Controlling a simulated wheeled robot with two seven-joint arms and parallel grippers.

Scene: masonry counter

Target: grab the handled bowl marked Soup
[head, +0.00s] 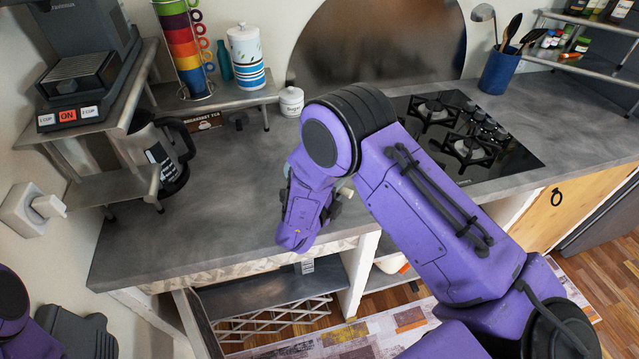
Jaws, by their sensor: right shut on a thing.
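My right gripper (336,207) is low over the counter near its front edge, mostly hidden behind my own purple wrist. It is shut on a pale thing (346,188), of which only a small part shows beside the wrist. I cannot read a Soup mark anywhere, and I cannot tell whether this pale thing is the handled bowl. At the lower left my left arm shows in part, with a dark grey shape that may be my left gripper (76,336); its fingers cannot be made out.
The grey counter (225,215) is clear left of my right wrist. A small white lidded jar (291,101) stands behind, a striped canister (247,57) on a low shelf. A dark jug (160,150) stands at left, the hob (468,135) at right. A drawer (195,322) below is open.

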